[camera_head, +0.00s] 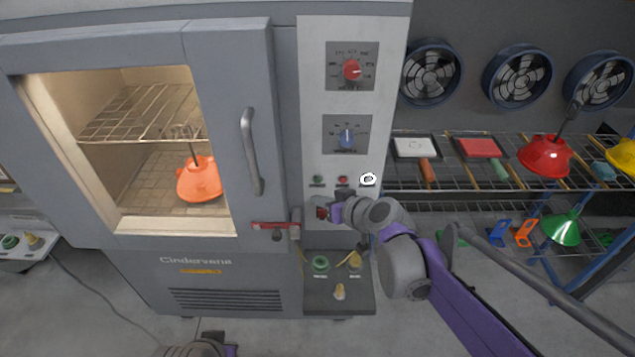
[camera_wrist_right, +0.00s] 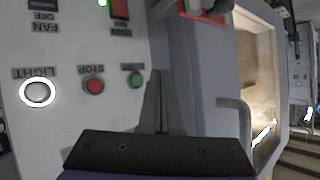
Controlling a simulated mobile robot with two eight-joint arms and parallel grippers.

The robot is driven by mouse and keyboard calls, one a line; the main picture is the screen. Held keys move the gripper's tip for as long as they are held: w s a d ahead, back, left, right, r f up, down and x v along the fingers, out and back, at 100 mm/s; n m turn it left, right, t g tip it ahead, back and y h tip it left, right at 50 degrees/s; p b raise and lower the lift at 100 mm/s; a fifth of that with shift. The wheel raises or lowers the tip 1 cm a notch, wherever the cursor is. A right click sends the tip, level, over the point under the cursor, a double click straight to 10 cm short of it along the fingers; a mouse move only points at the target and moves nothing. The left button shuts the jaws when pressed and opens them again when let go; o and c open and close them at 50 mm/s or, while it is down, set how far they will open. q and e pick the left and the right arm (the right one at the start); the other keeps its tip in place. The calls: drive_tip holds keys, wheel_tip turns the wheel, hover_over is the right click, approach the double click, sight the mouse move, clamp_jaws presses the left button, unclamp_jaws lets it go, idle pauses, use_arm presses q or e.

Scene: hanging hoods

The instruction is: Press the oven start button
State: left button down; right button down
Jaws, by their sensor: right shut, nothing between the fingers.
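The oven's control panel (camera_head: 312,120) has a green button (camera_head: 317,179), a red button (camera_head: 343,179) and a white-ringed light button (camera_head: 368,179) in a row. In the right wrist view the labels are upside down: the green button (camera_wrist_right: 135,79) has a small, unclear label, the red one (camera_wrist_right: 94,86) reads STOP, and the ringed one (camera_wrist_right: 38,92) reads LIGHT. My right gripper (camera_head: 330,208) is shut and empty, just below the button row in the head view. Its fingers (camera_wrist_right: 157,92) appear beside the green button; contact is unclear. My left gripper (camera_head: 212,342) shows only partly at the bottom edge.
The oven door (camera_head: 227,80) is closed, with a red latch (camera_head: 275,225) and an orange hood (camera_head: 200,180) inside. A small shelf (camera_head: 338,298) with plugs sits below the panel. A wire rack (camera_head: 450,184) with hanging hoods stands to the right.

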drive_tip(key=shift+w, duration=1.8)
drive_tip(key=shift+w, duration=0.1)
idle(0.6)
drive_tip(key=shift+w, duration=0.35)
drive_tip(key=shift+w+p, duration=0.35)
idle(0.5)
drive_tip(key=shift+s, duration=0.8)
drive_tip(key=s, duration=0.5)
drive_tip(key=shift+p, duration=0.3)
